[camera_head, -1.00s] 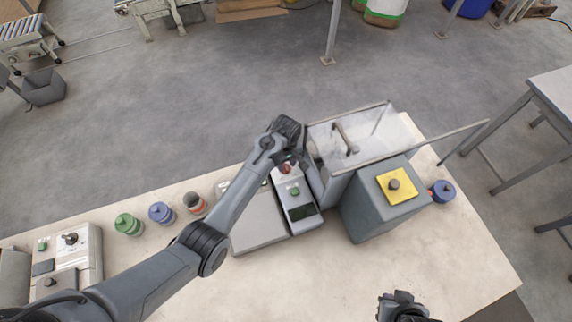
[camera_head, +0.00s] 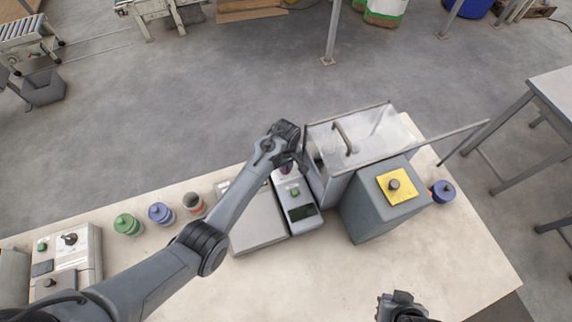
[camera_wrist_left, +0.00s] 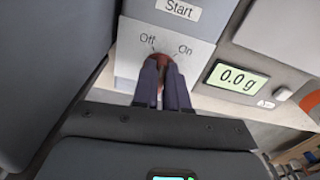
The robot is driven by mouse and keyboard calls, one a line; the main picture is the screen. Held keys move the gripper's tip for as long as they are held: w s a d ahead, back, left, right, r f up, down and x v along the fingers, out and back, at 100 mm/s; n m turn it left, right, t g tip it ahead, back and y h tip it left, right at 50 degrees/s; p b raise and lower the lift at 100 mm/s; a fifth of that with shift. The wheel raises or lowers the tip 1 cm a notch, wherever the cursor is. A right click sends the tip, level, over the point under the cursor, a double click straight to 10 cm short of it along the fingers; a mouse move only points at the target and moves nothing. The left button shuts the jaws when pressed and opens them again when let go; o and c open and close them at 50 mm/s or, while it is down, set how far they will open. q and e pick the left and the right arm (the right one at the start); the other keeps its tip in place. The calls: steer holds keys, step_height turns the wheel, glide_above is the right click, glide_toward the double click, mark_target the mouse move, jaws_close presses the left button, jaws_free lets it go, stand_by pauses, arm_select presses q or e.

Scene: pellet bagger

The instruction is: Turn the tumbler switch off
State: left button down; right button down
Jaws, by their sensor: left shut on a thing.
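The tumbler switch (camera_wrist_left: 160,60) is a small reddish knob on a light grey panel (camera_wrist_left: 128,52) between the labels Off and On. In the left wrist view the two dark fingers of my left gripper (camera_wrist_left: 162,72) are shut on it and hide most of it. I cannot tell which label it points to. In the head view my left gripper (camera_head: 287,162) is at the far end of the control box (camera_head: 309,222), which has a green button (camera_head: 294,191). My right gripper (camera_head: 398,300) is at the bottom edge, away from the box; its fingers are unclear.
A clear-lidded bin (camera_head: 372,132) and a grey box with a yellow plate (camera_head: 397,178) stand right of the control box. A flat scale (camera_head: 258,225) is left of it. The table's front middle is clear.

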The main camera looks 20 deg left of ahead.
arm_select(q)
steer(key=n+p, duration=0.2)
steer(key=shift+r+p, duration=0.3)
steer(key=shift+p, duration=0.1)
steer(key=shift+w+d+f+n+p, duration=0.15)
steer(key=shift+n+p, duration=0.35)
steer(key=shift+n, duration=0.5)
steer(key=shift+f+n, duration=0.1)
steer(key=shift+n, duration=0.4)
steer(key=c, duration=1.2)
jaws_free()
steer(key=shift+o, duration=0.2)
steer(key=shift+f, duration=0.1)
